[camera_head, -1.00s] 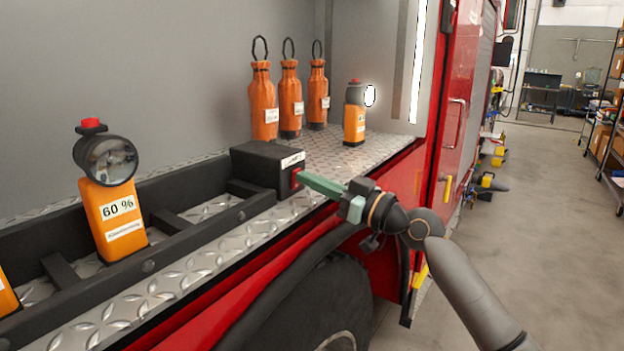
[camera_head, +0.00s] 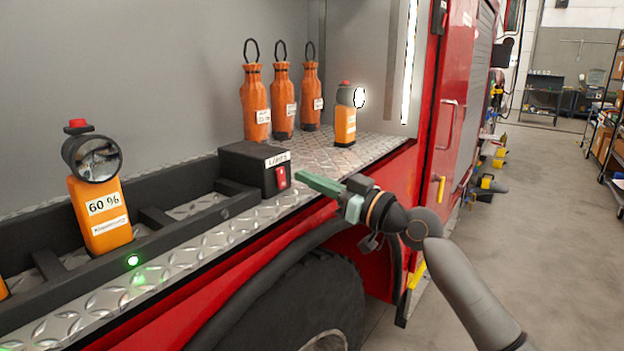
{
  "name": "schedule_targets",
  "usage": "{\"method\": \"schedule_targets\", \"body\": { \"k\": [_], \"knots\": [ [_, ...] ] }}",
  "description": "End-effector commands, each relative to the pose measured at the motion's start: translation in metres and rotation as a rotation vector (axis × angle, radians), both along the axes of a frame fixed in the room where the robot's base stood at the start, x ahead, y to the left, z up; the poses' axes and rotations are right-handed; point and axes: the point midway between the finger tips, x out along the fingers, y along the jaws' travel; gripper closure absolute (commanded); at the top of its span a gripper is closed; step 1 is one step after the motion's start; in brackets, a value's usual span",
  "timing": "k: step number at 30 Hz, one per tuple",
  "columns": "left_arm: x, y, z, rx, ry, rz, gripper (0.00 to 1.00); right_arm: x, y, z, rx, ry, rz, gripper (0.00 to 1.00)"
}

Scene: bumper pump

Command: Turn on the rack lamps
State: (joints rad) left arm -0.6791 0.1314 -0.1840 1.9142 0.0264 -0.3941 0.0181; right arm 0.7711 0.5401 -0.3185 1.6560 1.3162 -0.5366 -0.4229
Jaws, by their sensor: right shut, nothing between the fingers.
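A black switch box (camera_head: 245,165) labelled "LAMPS" stands on the diamond-plate shelf at the right end of the black rack. Its red rocker switch (camera_head: 282,177) faces me and shows clearly. My right gripper (camera_head: 300,175) is shut and empty, its green fingers pointing at the switch with a small gap between. The black rack (camera_head: 190,230) carries a green light (camera_head: 133,261) that is lit on its front rail. An orange lamp (camera_head: 98,195) marked "60 %" with a red top button stands in the rack, its lens looking unlit. My left gripper is not in view.
Several orange bottle-shaped items with loops (camera_head: 256,103) stand at the back of the shelf. Another orange lamp (camera_head: 346,118) with a bright head stands right of them. The red truck side and wheel (camera_head: 300,305) lie below the shelf. Free floor is at right.

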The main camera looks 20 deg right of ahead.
Motion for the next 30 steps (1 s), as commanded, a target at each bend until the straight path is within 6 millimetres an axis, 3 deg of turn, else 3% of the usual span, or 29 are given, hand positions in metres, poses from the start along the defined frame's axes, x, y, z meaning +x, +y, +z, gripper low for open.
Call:
{"method": "schedule_targets", "body": {
  "k": [9, 15, 30],
  "knots": [
    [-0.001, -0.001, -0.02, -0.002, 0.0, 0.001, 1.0, -0.049, -0.038, 0.006, -0.003, -0.001, -0.003, 1.0],
    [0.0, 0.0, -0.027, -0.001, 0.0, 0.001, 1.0, -0.071, -0.055, 0.012, 0.0, 0.001, -0.001, 1.0],
    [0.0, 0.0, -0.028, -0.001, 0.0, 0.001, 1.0, -0.078, -0.06, 0.016, 0.001, 0.001, 0.0, 1.0]
  ]
}}
